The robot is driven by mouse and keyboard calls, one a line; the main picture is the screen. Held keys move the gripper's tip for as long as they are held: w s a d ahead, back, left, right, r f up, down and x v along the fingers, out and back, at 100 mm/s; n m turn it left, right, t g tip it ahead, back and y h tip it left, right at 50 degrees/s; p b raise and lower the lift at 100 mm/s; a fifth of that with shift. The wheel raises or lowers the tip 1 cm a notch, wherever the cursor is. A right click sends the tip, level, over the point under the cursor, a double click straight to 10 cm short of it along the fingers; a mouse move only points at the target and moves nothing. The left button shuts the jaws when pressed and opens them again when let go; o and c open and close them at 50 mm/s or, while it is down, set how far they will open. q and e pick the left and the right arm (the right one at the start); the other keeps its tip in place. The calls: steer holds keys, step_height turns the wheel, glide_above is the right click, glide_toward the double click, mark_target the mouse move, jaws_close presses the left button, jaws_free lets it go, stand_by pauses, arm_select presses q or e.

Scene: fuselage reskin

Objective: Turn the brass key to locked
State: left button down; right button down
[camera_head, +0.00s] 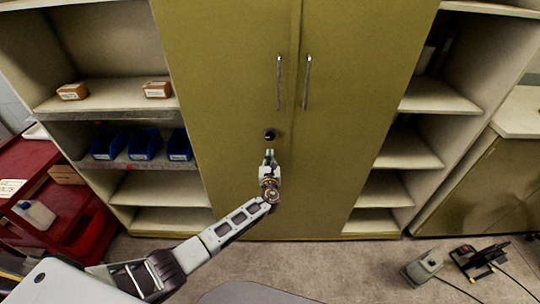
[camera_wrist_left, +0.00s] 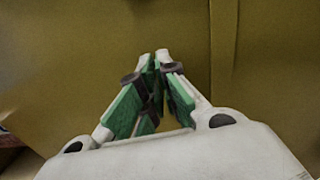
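The brass key cannot be made out in either view. A dark round lock (camera_head: 269,134) sits on the olive cabinet doors (camera_head: 230,100), below the left door handle. My left gripper (camera_head: 269,155) points at the doors, just below the lock in the head view. In the left wrist view its green-padded fingers (camera_wrist_left: 156,62) converge and their tips come together. I cannot tell whether anything thin is between them. The lock does not show in the wrist view. My right gripper is out of view.
Two vertical handles (camera_head: 279,82) and (camera_head: 307,82) stand above the lock. Open shelves flank the doors, with blue bins (camera_head: 145,145) and small boxes (camera_head: 72,91) at left. A red cart (camera_head: 75,205) is at far left. Equipment (camera_head: 422,268) lies on the floor at right.

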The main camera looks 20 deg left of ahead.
arm_select(q)
steer(key=shift+m, duration=0.5)
steer(key=c, duration=1.7)
jaws_free()
steer(key=shift+v, duration=6.05)
